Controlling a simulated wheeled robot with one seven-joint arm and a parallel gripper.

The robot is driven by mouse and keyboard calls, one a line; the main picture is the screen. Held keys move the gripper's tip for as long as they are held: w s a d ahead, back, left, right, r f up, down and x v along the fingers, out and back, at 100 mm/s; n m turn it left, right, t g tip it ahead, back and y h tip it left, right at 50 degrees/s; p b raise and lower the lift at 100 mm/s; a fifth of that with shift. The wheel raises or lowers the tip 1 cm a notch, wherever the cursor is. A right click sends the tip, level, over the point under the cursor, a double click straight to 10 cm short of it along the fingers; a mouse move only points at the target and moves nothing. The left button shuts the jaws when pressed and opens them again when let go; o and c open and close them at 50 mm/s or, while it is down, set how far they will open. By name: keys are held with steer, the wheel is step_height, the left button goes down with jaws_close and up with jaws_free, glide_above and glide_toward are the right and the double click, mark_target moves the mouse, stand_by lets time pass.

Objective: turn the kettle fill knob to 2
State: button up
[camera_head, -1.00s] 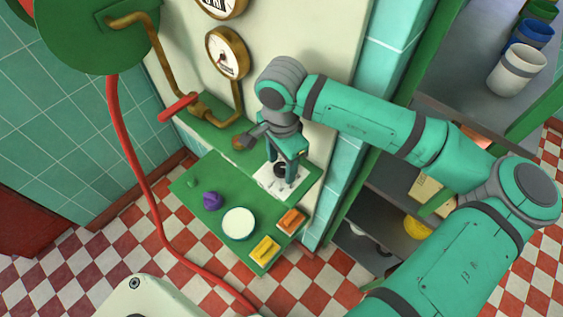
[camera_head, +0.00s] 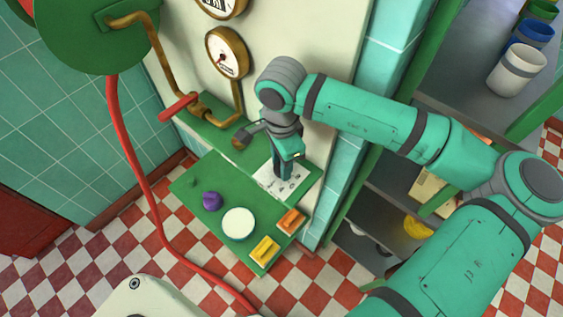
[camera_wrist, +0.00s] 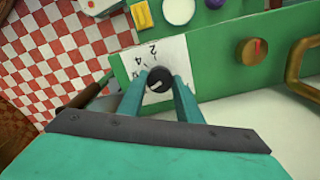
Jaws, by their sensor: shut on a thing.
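The fill knob is a round black knob (camera_wrist: 159,80) with a pale pointer line, on a white dial plate (camera_wrist: 133,62) with printed numbers. In the wrist view, a 2 and a 4 show beside the knob; other marks are hidden or too small to read. My gripper (camera_wrist: 158,84) is shut on the knob, one finger on each side. In the head view my gripper (camera_head: 283,172) points down at the white plate (camera_head: 268,183) and hides the knob there. The pointer's exact setting is hard to read.
The green panel (camera_head: 190,185) also carries a purple knob (camera_head: 212,201), a white round disc (camera_head: 238,223), an orange switch (camera_head: 291,221) and a yellow switch (camera_head: 265,249). A red-handled valve (camera_head: 178,107) and brass pipes stand behind. Shelves are at the right.

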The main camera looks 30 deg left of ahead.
steer(key=m, duration=1)
steer(key=shift+m, duration=0.4)
steer(key=m, duration=0.5)
steer(key=shift+m, duration=0.3)
steer(key=m, duration=0.5)
steer(key=shift+m, duration=0.3)
steer(key=o, duration=1)
steer(key=shift+o, duration=0.2)
